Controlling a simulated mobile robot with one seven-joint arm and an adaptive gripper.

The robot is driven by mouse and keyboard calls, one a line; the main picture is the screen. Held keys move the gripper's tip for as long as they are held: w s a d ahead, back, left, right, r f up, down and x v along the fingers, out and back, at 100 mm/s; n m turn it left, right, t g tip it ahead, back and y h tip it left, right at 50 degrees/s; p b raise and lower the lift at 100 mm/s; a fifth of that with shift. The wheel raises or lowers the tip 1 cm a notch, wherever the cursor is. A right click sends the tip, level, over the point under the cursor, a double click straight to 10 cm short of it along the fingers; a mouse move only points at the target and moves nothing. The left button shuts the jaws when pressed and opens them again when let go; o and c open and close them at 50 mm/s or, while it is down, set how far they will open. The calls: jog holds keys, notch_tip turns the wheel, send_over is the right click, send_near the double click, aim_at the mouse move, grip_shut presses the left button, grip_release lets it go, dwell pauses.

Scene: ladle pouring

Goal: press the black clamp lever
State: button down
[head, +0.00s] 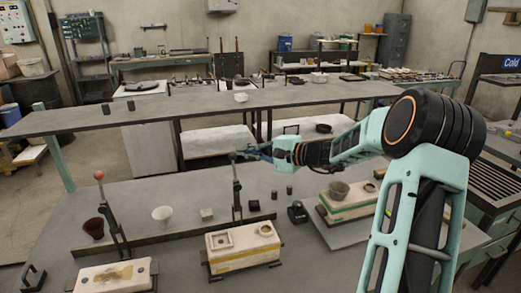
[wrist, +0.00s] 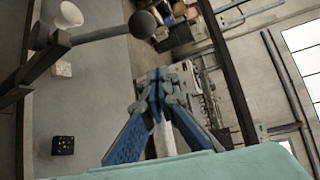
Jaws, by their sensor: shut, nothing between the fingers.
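The black clamp lever (head: 237,195) stands upright near the middle of the front table, behind a pale mould block (head: 242,247). Its round black knob (wrist: 142,24) shows at the top of the wrist view, on a grey rod. My gripper (head: 238,154) is by the top of this lever and partly covers its knob in the head view. In the wrist view my gripper (wrist: 158,77) has its blue-padded fingers shut and empty, with a visible gap in the picture between fingertips and knob. I cannot tell if they touch elsewhere.
A second lever with a red knob (head: 99,175) stands at the left beside a dark red cup (head: 94,228). A white cup (head: 162,214), a white cube (head: 207,214) and a black cube (head: 254,205) sit nearby. A raised grey shelf (head: 190,108) runs behind.

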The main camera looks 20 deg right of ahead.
jog(key=shift+s+a+r+p, duration=0.1)
jog(key=shift+s+a+r, duration=0.15)
jog(key=shift+s, duration=0.35)
jog(key=shift+s+a+r+p, duration=0.1)
jog(key=shift+s+a, duration=0.2)
jog(key=shift+s, duration=0.3)
jog(key=shift+s+a+r+p, duration=0.1)
jog(key=shift+s+a+r, duration=0.15)
jog(key=shift+s, duration=0.35)
jog(key=shift+s+d+f+b, duration=0.1)
jog(key=shift+f+b, duration=0.1)
jog(key=shift+b, duration=0.25)
